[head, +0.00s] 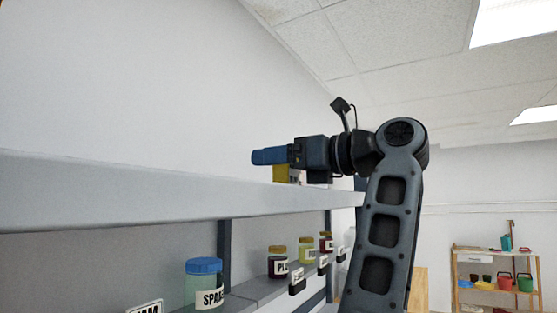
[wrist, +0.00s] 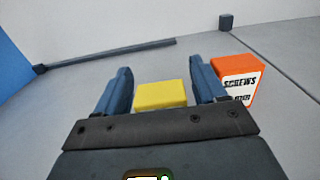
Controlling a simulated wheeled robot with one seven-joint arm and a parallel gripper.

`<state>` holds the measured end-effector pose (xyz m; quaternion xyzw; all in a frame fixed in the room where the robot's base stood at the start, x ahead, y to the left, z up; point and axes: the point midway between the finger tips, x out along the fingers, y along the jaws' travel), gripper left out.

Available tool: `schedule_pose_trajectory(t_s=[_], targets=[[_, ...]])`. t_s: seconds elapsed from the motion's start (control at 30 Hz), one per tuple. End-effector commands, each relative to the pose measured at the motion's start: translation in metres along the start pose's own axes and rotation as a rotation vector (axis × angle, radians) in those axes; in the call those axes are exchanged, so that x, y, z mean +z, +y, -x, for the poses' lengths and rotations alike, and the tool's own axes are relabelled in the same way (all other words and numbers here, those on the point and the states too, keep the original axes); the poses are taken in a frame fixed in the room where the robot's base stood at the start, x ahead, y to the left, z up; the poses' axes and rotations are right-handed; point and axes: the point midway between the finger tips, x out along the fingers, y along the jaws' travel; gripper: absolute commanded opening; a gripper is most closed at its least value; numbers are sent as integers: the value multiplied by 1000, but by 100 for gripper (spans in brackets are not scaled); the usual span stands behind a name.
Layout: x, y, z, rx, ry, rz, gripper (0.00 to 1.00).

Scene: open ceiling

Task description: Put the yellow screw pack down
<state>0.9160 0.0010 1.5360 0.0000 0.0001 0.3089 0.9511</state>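The yellow screw pack (wrist: 160,95) is between the two blue fingers of my gripper (wrist: 163,85) in the wrist view. In the head view my gripper (head: 268,156) reaches left above the upper shelf (head: 150,190). The yellow pack (head: 281,173) shows just below the fingers. The shelf's front edge hides its bottom, so I cannot tell whether it touches the shelf.
An orange screws pack (wrist: 236,80) stands on the grey surface just right of my right finger. A small dark block (wrist: 226,22) is farther back. Jars, one with a blue lid (head: 204,283), stand on the lower shelf. The surface left of the fingers is clear.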

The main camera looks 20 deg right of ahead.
Motion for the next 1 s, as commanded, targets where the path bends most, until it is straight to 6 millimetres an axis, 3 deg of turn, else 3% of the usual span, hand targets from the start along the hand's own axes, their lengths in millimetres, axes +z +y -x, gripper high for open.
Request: schedule_pose_trajectory(t_s=[0.33,0.43,0.8,1.0], targets=[[2,0,0,0,0,1,77],[2,0,8,-2,-2,1,77],[1,-1,80,-3,-3,2,77],[1,-1,109,-4,-1,2,77]])
